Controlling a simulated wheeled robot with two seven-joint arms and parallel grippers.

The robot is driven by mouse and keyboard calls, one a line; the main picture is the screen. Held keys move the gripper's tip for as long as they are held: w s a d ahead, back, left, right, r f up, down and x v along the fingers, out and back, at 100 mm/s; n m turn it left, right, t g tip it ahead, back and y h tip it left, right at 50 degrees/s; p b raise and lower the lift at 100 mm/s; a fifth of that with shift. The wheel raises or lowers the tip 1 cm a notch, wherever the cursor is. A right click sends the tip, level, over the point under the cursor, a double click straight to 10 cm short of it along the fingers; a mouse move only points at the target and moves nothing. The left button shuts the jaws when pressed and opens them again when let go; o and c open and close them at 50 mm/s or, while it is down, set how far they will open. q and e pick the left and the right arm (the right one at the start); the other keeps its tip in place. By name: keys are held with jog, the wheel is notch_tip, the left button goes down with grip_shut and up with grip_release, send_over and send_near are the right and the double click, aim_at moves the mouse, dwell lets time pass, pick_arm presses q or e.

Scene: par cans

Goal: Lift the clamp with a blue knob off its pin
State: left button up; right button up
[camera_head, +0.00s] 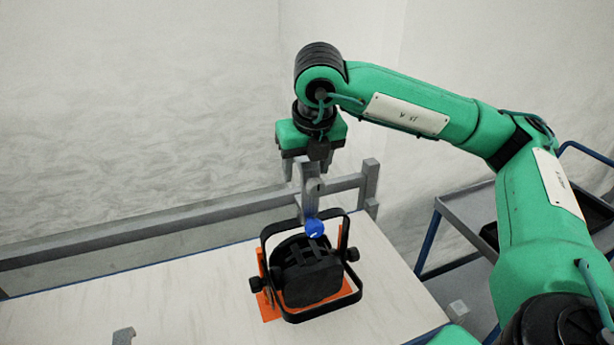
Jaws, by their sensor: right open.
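The grey clamp (309,190) with its blue knob (314,228) stands upright at the top of the black yoke (266,246) of a par can (310,277). The par can rests on an orange mat (267,308) on the pale table. My right gripper (307,170) points down from the green arm, right above the clamp. Its jaws are open, with the fingers around or just in front of the clamp's upper end; I cannot tell whether they touch it. The pin under the clamp is hidden. My left gripper is out of view.
A grey rail (130,240) runs along the table's back edge, close behind the par can. A small grey piece (124,336) lies at the table's front left. A blue-framed cart (468,209) stands at the right. The table's left part is mostly clear.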

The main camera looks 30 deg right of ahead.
jog(key=shift+x, duration=1.05)
jog(key=shift+d, duration=0.1)
grip_shut()
jog(key=shift+r, duration=0.1)
notch_tip(320, 180, up, 8)
jog(key=b, duration=0.2)
jog(key=shift+r+b, duration=0.2)
jog(key=shift+b, duration=0.2)
notch_tip(320, 180, up, 12)
jog(key=shift+f+p, duration=0.25)
jog(key=shift+p, duration=0.15)
jog(key=shift+f, duration=0.15)
